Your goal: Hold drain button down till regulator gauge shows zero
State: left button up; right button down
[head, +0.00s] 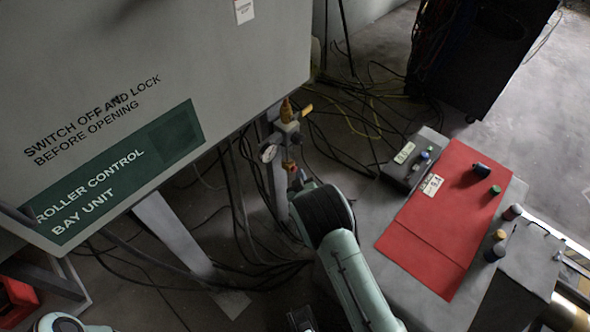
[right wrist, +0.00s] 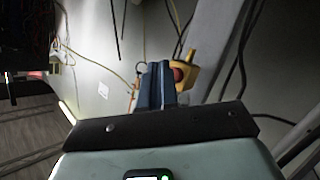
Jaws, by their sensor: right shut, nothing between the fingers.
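The regulator (head: 286,127) stands on a post beside the grey cabinet, with brass and yellow parts on top. Its round white gauge (head: 268,153) faces me, but the needle is too small to read. Below it is a small red button in a yellow housing (head: 290,167); it also shows in the right wrist view (right wrist: 178,74), just right of the fingertips. My right gripper (right wrist: 155,68) is shut and empty, its fingers pointing toward this housing. They partly overlap it in the picture; I cannot tell whether they touch the button. My left gripper is out of view.
The cabinet (head: 150,60) overhangs at the left. Black and yellow cables (head: 345,115) hang and lie around the post. A grey table with a red mat (head: 455,200), small canisters and a grey box (head: 415,160) stands at the right. A dark rack (head: 485,50) is behind.

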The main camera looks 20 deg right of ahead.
jog(key=shift+w+a, duration=0.2)
jog(key=shift+w, duration=0.15)
dwell(1.2)
dwell(1.8)
jog(key=shift+s+d, duration=0.35)
jog(key=shift+s, duration=0.45)
jog(key=s, duration=0.1)
jog(key=s+d+p, duration=0.1)
jog(key=s, duration=0.1)
jog(key=s+d, duration=0.1)
jog(key=shift+s+p, duration=0.3)
jog(key=shift+s, duration=0.05)
